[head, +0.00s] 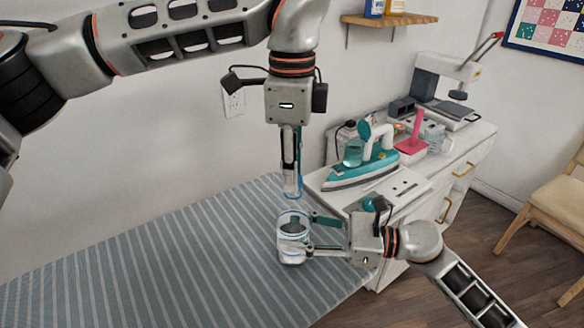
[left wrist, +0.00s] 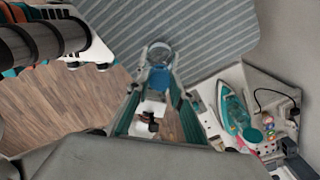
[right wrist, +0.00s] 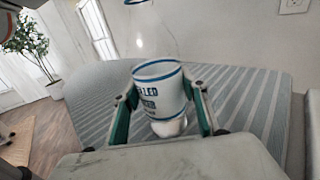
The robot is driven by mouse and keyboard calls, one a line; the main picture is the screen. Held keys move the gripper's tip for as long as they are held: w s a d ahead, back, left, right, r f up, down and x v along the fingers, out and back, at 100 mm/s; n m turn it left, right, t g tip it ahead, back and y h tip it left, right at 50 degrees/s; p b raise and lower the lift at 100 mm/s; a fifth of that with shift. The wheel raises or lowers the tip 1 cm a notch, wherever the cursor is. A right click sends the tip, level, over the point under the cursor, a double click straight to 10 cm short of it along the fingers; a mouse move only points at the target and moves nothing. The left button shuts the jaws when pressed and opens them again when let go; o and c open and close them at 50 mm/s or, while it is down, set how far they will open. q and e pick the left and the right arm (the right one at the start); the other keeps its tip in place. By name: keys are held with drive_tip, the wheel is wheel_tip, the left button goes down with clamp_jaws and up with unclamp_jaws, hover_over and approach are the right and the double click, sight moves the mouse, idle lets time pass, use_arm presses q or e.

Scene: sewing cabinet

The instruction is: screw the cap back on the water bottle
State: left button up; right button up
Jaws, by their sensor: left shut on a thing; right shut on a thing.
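The clear water bottle (head: 293,250) stands upright at the right end of the striped board. It also shows in the right wrist view (right wrist: 160,88) with a white label and blue bands. My right gripper (head: 312,233) is shut around its body from the right side. My left gripper (head: 291,188) points straight down above the bottle and is shut on the blue cap, which shows between its fingers in the left wrist view (left wrist: 158,78). The cap looks above the bottle, apart from it in the head view; the exact alignment is hard to tell.
The striped ironing board (head: 150,265) is clear to the left. A wooden chair (head: 550,205) stands far right.

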use_arm(q)
drive_tip(key=shift+f, duration=0.55)
use_arm(e)
clamp_jaws()
